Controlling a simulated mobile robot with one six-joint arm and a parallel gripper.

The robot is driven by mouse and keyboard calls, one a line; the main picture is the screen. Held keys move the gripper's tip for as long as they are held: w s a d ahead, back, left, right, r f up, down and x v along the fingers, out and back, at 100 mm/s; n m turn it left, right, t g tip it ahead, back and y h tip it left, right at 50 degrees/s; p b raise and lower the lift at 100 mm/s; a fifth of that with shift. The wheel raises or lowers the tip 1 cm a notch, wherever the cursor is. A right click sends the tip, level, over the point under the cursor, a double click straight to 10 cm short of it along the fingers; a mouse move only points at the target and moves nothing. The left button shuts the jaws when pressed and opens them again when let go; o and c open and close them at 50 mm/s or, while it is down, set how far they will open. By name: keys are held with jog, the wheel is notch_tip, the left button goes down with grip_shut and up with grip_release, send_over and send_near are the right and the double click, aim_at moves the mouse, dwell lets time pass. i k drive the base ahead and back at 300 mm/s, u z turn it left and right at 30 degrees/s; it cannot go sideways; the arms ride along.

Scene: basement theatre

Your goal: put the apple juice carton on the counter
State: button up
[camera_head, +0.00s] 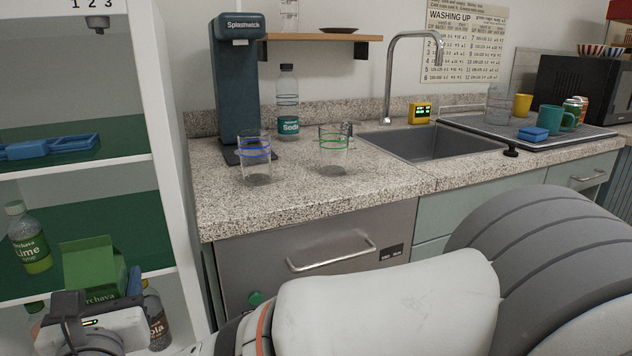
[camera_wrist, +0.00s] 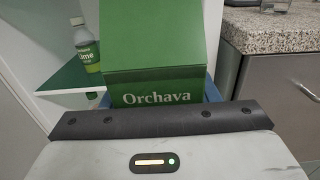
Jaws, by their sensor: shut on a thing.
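The apple juice carton is a green carton (camera_head: 92,262) marked "Orchava", at the lower left in the head view, in front of the open shelf unit. In the wrist view the carton (camera_wrist: 152,52) fills the upper middle, close beyond my gripper's edge. My gripper (camera_head: 120,288) is shut on the carton; blue finger parts show at its side, and the fingertips are mostly hidden. The speckled stone counter (camera_head: 290,205) stands to the right of the carton, and its corner (camera_wrist: 270,40) shows in the wrist view.
On the counter stand a dark drink machine (camera_head: 237,85), a soda bottle (camera_head: 287,105), a blue-ringed glass (camera_head: 254,160) and a green-ringed glass (camera_head: 334,150). A sink (camera_head: 435,142) lies behind right. The counter's front left is clear. A lime bottle (camera_head: 28,240) stands on the shelf.

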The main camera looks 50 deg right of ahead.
aim_at(375, 163)
jog(key=u, duration=1.05)
jog(key=k, duration=2.3)
jog(key=z, duration=1.65)
jog(key=i, duration=1)
jog(key=z, duration=0.05)
